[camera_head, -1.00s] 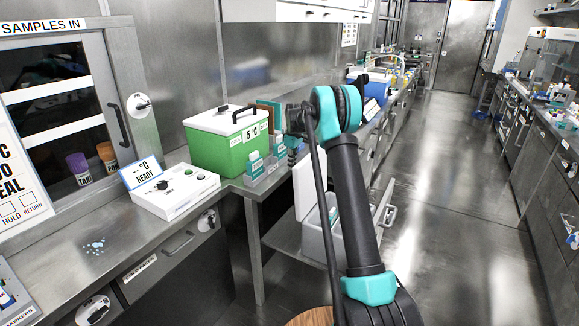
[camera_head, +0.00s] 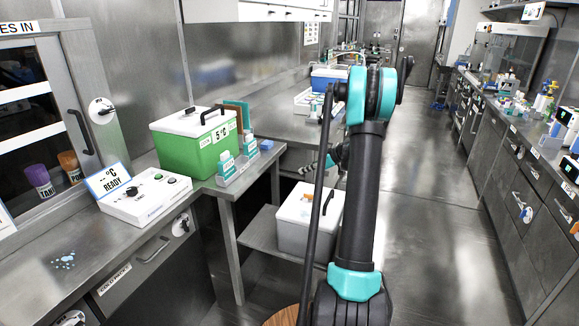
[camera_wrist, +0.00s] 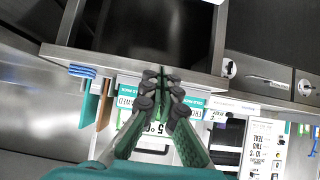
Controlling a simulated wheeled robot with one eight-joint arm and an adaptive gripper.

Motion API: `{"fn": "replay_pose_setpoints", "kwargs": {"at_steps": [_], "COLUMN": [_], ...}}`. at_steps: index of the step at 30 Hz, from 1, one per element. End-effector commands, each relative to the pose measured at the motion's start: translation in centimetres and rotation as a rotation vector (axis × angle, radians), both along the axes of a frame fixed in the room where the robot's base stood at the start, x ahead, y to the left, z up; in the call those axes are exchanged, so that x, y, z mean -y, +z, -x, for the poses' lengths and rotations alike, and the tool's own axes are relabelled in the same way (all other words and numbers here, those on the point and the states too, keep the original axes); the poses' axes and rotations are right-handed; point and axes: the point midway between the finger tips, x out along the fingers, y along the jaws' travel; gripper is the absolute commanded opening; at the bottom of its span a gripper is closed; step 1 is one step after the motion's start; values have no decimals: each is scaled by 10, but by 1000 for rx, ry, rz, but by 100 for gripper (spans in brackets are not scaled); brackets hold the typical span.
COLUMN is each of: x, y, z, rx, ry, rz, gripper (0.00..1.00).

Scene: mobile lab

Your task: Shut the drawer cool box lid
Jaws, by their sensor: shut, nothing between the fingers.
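My gripper (camera_head: 329,164) is above and behind the box, apart from the lid, partly hidden by my arm. In the wrist view my gripper (camera_wrist: 162,76) has its fingers together and empty. Only a sliver of a white surface, possibly the box, shows at that view's top edge.
The low shelf (camera_head: 258,236) juts out under the bench end. A white control box (camera_head: 146,199) sits left. The aisle floor (camera_head: 440,240) at right is clear.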

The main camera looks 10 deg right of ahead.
Motion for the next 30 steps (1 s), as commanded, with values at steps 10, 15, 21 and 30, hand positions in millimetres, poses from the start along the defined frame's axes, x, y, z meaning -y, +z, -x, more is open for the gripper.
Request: {"fn": "replay_pose_setpoints", "kwargs": {"at_steps": [10, 15, 21, 30], "x": [54, 72, 85, 93], "y": [-43, -66, -88, -106], "z": [38, 51, 61, 67], "rx": [77, 77, 76, 76], "ry": [-1, 0, -1, 1], "rz": [-110, -109, -108, -108], "gripper": [0, 0, 0, 0]}}
